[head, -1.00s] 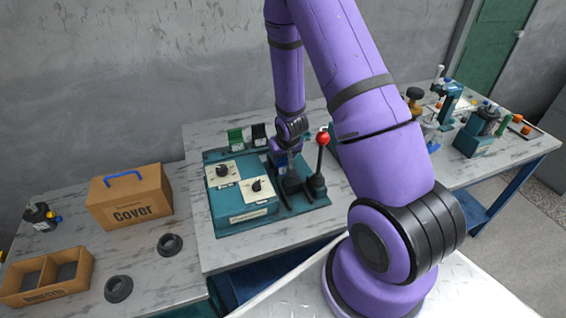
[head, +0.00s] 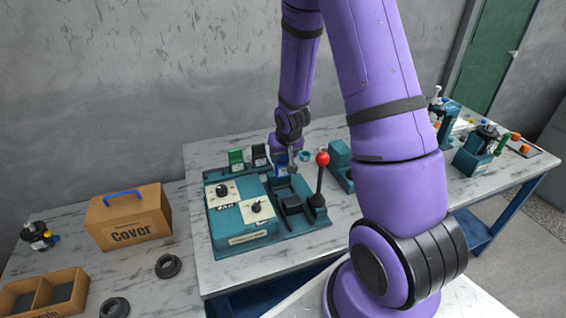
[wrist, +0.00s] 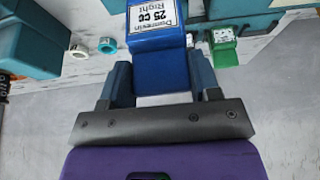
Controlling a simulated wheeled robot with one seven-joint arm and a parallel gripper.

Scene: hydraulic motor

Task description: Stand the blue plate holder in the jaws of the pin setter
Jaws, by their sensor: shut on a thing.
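The blue plate holder (wrist: 158,62) with a white "25 cc Right" label is between the two teal fingers of my gripper (wrist: 162,85) in the wrist view. My gripper is shut on it. In the head view my gripper (head: 287,160) is behind the black jaws (head: 292,204) of the pin setter (head: 237,236), with the blue holder (head: 281,163) partly hidden. The pin setter is a teal machine with two dials and a red-knobbed lever (head: 319,180). The jaws look empty. I cannot tell how high the holder is above the base.
A green holder (head: 236,158) and a black holder (head: 259,156) stand at the machine's back edge. The red-knobbed lever rises right of the jaws. A cardboard Cover box (head: 130,222) and dark rings (head: 167,266) lie left. More teal fixtures (head: 478,150) stand right.

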